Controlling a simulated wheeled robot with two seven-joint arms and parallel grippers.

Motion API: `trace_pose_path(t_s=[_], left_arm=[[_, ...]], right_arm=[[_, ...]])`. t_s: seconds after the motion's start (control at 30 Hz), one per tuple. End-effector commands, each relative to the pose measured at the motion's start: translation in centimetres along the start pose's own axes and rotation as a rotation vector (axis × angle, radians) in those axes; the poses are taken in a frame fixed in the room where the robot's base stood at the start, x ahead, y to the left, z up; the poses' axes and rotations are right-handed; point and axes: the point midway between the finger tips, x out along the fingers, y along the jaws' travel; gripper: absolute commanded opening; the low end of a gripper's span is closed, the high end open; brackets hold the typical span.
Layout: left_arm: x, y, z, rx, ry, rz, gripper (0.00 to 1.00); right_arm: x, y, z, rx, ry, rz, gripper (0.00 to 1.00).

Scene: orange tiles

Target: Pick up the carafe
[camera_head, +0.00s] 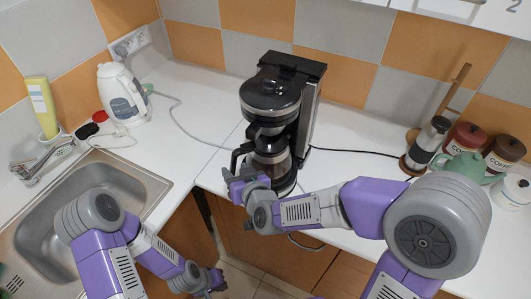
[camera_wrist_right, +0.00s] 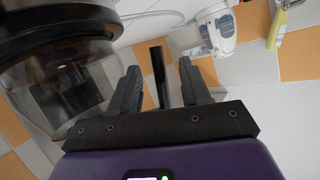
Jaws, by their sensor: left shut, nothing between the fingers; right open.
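The glass carafe (camera_head: 270,158) with a black handle sits in the black coffee maker (camera_head: 282,95) on the white counter. My right gripper (camera_head: 238,181) is at the carafe's handle side. In the right wrist view, the carafe's glass body (camera_wrist_right: 70,85) fills the left side. The dark upright handle (camera_wrist_right: 158,75) shows between the two open fingers of my right gripper (camera_wrist_right: 160,85), with gaps on both sides. The lower carafe is partly hidden by my right gripper in the head view. My left gripper (camera_head: 212,283) is shut and empty, low in front of the cabinets.
A white kettle (camera_head: 122,95) stands at the back left, near the steel sink (camera_head: 85,205). Brown jars (camera_head: 466,139), a green teapot (camera_head: 464,167) and a coffee press (camera_head: 428,143) stand at the right. Cords lie across the counter. Cabinet fronts (camera_head: 270,245) are below the edge.

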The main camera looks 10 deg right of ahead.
Motion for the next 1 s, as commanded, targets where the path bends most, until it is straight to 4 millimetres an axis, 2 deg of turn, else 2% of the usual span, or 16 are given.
trace_pose_path(t_s=[0.3, 0.63, 0.9, 0.93, 1.0], left_arm=[[1.1, -0.4, -0.1, 0.000, 0.000, 0.000, 0.00], [1.1, -0.4, -0.1, 0.000, 0.000, 0.000, 0.00], [1.1, -0.4, -0.1, 0.000, 0.000, 0.000, 0.00], [1.1, -0.4, -0.1, 0.000, 0.000, 0.000, 0.00], [1.1, -0.4, -0.1, 0.000, 0.000, 0.000, 0.00]], right_arm=[[4.6, 0.2, 0.2, 0.001, -0.001, 0.002, 0.47], [5.2, 0.2, 0.0, 0.001, -0.001, 0.001, 0.45], [5.2, 0.2, 0.1, 0.001, -0.001, 0.001, 0.04], [5.2, 0.2, 0.1, 0.001, -0.001, 0.001, 0.00], [5.2, 0.2, 0.1, 0.001, -0.001, 0.001, 0.00]])
